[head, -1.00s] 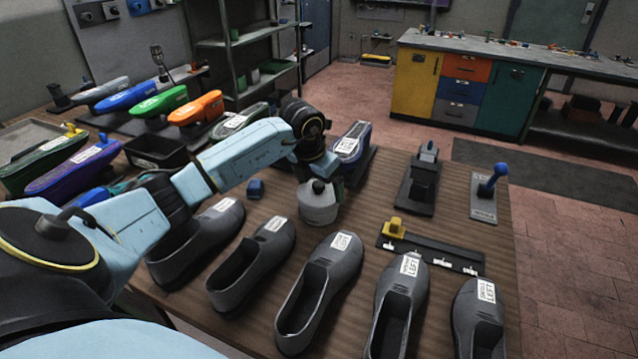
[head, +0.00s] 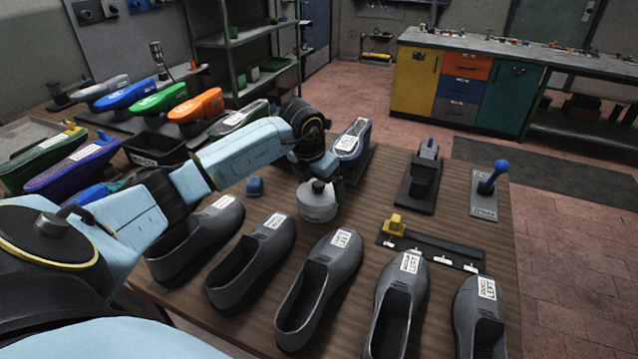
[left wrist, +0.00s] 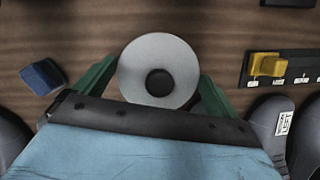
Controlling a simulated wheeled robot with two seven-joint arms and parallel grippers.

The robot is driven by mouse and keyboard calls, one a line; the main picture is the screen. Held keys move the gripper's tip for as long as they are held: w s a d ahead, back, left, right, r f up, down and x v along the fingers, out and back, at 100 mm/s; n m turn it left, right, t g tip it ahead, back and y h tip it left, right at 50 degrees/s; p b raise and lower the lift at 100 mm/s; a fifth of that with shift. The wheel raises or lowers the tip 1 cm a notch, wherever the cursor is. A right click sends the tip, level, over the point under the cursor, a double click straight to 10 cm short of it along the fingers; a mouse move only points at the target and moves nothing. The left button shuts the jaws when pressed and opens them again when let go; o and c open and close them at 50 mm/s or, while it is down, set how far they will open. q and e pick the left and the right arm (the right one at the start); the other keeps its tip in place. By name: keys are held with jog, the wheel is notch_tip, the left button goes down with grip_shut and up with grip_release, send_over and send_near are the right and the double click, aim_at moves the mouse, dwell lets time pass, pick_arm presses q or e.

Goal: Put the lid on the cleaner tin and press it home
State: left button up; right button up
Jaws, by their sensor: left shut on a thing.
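The cleaner tin (head: 318,211) is a pale grey, round tin standing on the wooden bench. The pale round lid (head: 307,191) with a dark knob is at its top, and I cannot tell whether it is fully seated. In the left wrist view the lid (left wrist: 134,70) is seen from above and hides the tin's body. My left gripper (left wrist: 157,84) has its green fingers on either side of the lid, shut on it. In the head view the wrist is just behind the tin, with the fingers mostly hidden. My right gripper is not in view.
A small blue block (head: 254,187) lies left of the tin. Several grey shoes (head: 320,285) line the near side. A dark rail (head: 440,252) with a yellow block (head: 394,224) and a blue-knobbed lever (head: 494,178) are to the right. A labelled shoe form (head: 350,140) stands behind.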

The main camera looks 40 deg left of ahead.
pick_arm(q)
jog(key=shift+f+b, duration=0.45)
jog(key=shift+f, duration=0.25)
dwell(1.1)
jog(key=o, duration=0.4)
jog(key=shift+c, duration=0.2)
jog(key=shift+r, duration=0.1)
jog(key=shift+r+p, duration=2.6)
jog(key=shift+r, duration=0.8)
